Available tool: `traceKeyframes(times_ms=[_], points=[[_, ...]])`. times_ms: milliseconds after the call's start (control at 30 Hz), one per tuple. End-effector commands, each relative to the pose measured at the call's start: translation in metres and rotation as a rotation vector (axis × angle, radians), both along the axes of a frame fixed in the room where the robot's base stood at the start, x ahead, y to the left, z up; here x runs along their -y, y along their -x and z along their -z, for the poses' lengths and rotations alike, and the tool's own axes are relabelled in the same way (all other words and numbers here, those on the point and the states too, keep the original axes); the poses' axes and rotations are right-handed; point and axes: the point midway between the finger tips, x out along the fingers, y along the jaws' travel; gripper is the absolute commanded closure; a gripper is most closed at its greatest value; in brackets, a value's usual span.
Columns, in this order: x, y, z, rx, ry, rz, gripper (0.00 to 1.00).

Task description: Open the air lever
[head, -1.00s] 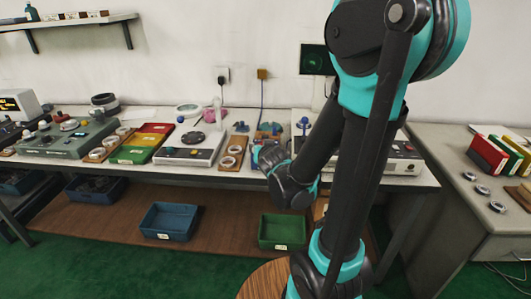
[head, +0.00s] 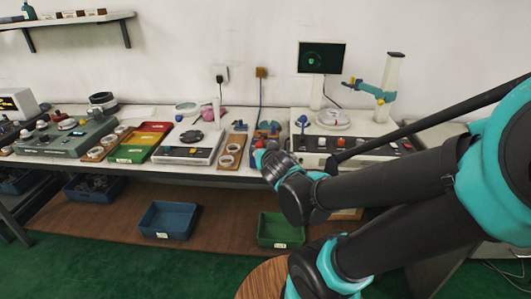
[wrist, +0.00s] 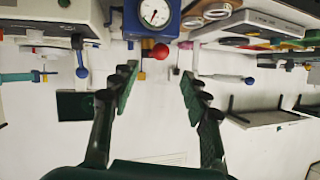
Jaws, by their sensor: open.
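A blue box with a round gauge (wrist: 152,16) is at the top of the wrist view. A red ball knob (wrist: 161,51) shows beside it, between my fingers and beyond their tips. A blue ball on a short stem (wrist: 82,72) is further left; it also shows upright on the white bench unit in the head view (head: 302,120). I cannot tell for sure which knob is the air lever. My gripper (wrist: 159,84) is open and empty, apart from both knobs. In the head view my gripper (head: 264,158) is at the bench's front edge and hides part of the blue unit.
A white machine (head: 190,143) and a wooden ring holder (head: 231,151) stand left of my gripper. A screen (head: 321,57) and a stand with a teal arm (head: 378,95) are behind on the right. Blue (head: 168,221) and green bins (head: 281,230) sit on the lower shelf.

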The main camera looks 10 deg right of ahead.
Motion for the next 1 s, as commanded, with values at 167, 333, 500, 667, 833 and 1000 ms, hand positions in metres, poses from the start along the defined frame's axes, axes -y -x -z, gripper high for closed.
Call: traceKeyframes(times_ms=[167, 333, 500, 667, 833, 1000], points=[[0.0, 0.01, -0.004, -0.001, 0.0, 0.0, 0.53], [0.0, 0.016, -0.006, 0.0, 0.0, 0.0, 0.53], [0.0, 0.017, -0.006, 0.0, 0.0, 0.0, 0.53], [0.0, 0.017, -0.006, 0.0, 0.0, 0.0, 0.53], [0.0, 0.017, -0.006, 0.0, 0.0, 0.0, 0.53], [0.0, 0.017, -0.006, 0.0, 0.0, 0.0, 0.53]])
